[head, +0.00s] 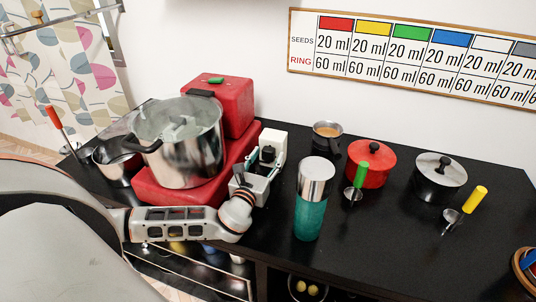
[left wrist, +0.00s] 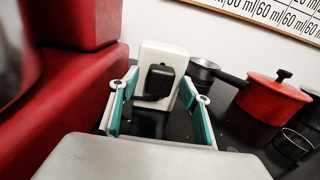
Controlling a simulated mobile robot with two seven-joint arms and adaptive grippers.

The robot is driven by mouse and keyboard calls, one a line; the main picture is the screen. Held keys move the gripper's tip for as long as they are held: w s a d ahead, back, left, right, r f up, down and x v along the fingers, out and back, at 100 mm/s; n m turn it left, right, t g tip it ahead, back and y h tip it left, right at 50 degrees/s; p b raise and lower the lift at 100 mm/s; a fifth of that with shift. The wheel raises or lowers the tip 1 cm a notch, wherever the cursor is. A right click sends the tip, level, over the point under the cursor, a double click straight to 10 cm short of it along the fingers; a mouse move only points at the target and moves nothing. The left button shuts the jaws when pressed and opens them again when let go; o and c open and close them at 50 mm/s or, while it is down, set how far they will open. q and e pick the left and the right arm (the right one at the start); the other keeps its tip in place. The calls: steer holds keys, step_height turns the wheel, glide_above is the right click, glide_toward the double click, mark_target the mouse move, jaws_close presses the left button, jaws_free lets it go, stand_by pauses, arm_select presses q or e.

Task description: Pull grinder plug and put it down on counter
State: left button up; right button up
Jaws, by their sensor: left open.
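The black plug (head: 268,154) is seated in the front of a white socket block (head: 274,137) on the black counter (head: 345,238), right of a red machine. In the left wrist view the plug (left wrist: 160,80) faces me on the white block (left wrist: 168,53), with a short black cord bending to its left. My left gripper (head: 254,178) is open in front of the block. Its teal-padded fingers (left wrist: 162,98) stand on either side of the plug, apart from it by visible gaps. My right gripper is not in view.
The red machine (head: 238,108) carrying a steel pot (head: 182,145) stands close on the left. A teal, steel-topped cylinder (head: 312,200) stands right of my gripper. A coffee pan (head: 328,133), red pot (head: 370,163) and black pot (head: 440,177) stand farther right.

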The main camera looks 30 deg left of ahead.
mark_target(267, 156)
arm_select(q)
steer(key=shift+p, duration=0.5)
stand_by(1.0)
steer(key=shift+c, duration=0.3)
jaws_close()
steer(key=shift+s, duration=0.1)
steer(key=shift+p+v, duration=1.05)
steer(key=shift+v, duration=0.9)
steer(key=shift+p+v, duration=0.35)
steer(key=shift+v, duration=0.6)
steer(key=shift+s+r, duration=0.1)
